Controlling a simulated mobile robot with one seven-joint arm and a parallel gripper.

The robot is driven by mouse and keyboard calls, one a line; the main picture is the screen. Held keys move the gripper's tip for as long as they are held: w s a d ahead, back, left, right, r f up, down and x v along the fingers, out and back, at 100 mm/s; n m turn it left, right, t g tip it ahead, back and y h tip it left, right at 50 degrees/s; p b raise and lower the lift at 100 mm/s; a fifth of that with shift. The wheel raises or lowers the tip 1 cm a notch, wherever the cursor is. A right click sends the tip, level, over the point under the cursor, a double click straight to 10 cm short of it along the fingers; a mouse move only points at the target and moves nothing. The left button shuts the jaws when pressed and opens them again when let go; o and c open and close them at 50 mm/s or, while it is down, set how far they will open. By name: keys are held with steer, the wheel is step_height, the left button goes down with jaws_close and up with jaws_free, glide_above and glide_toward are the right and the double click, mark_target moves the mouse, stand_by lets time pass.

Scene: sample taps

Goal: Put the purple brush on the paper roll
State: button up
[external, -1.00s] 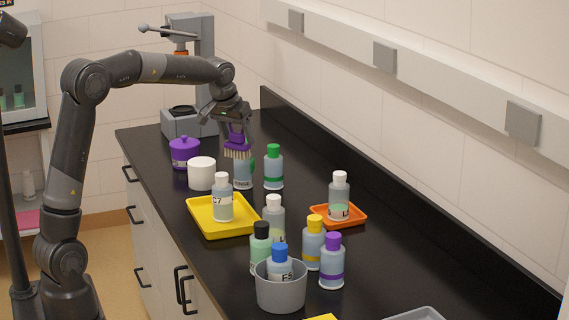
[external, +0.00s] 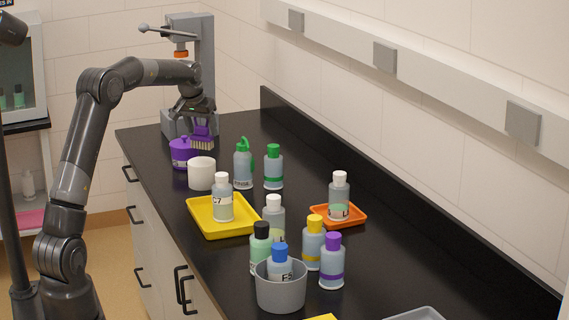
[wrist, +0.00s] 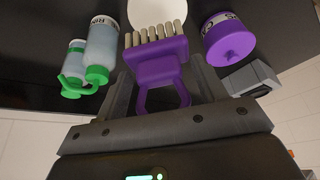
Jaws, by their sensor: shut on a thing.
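The purple brush (external: 202,136) has a purple handle and pale bristles. My gripper (external: 194,112) is shut on it, and the bristles point downward. In the wrist view the brush (wrist: 158,70) sits between my fingers (wrist: 162,92), bristles toward the top. The paper roll (external: 201,174) is a white upright cylinder on the counter, nearer the camera than the brush. It also shows in the wrist view (wrist: 154,10), cut by the top edge beyond the bristles. The brush is raised and apart from the roll.
A purple lidded jar (external: 183,154) stands beside the roll. A green-topped rinse bottle (external: 243,168) and a green-capped bottle (external: 274,168) stand to the right. A grey press (external: 190,60) stands behind my gripper. A yellow tray (external: 238,228) holds a bottle.

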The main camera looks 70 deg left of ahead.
mark_target(199, 135)
steer(key=shift+s+a+f, duration=0.1)
steer(key=shift+a+f, duration=0.3)
steer(key=shift+a, duration=0.1)
steer(key=shift+f, duration=1.9)
steer(key=shift+f, duration=0.15)
steer(key=o, duration=1)
steer(key=v, duration=1.2)
